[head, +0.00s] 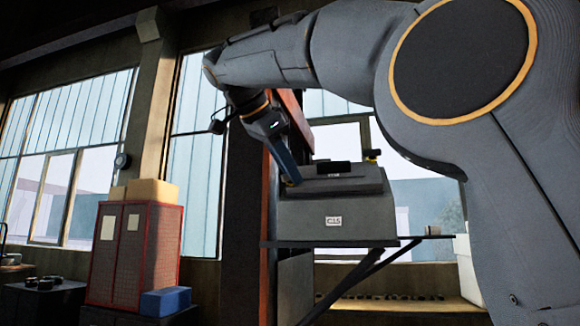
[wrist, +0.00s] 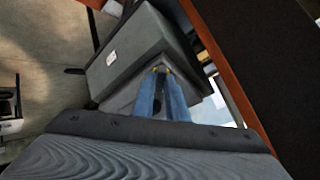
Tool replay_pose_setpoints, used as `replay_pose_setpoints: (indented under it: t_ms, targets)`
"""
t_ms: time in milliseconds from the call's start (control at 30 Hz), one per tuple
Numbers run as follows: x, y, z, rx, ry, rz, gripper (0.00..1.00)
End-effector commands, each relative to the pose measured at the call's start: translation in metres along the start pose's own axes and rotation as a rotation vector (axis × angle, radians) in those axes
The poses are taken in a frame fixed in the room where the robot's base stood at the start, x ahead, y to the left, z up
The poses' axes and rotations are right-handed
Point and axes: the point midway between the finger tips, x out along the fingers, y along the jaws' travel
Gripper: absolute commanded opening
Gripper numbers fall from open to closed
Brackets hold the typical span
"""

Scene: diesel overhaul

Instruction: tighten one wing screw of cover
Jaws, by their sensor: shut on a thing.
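The cover (head: 335,186) is the sloped grey top of a grey box (head: 335,220) labelled C15. My gripper (head: 292,180) reaches down to the cover's left end.
The box stands on a bracketed shelf (head: 400,240) beside an orange-red upright (head: 292,105). A red cabinet (head: 133,255) with cardboard boxes on top (head: 152,192) and a blue box (head: 165,301) stand at the left. A white container (head: 467,270) is at the right.

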Motion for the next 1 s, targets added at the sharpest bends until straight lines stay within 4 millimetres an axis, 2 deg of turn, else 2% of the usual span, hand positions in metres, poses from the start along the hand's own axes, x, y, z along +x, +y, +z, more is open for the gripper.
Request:
replay_pose_setpoints:
  t_ms: [300, 600, 900, 933, 1000]
  targets:
    - [0.0001, -0.0004, 0.0001, 0.021, -0.001, 0.008, 0.00]
    - [-0.0007, -0.0012, -0.0008, 0.329, -0.001, 0.120, 0.00]
    - [0.0008, 0.0000, 0.0007, 0.379, -0.001, 0.138, 0.00]
    - [0.0008, 0.0000, 0.0006, 0.379, -0.001, 0.138, 0.14]
    - [0.0008, 0.0000, 0.0006, 0.378, -0.001, 0.138, 0.26]
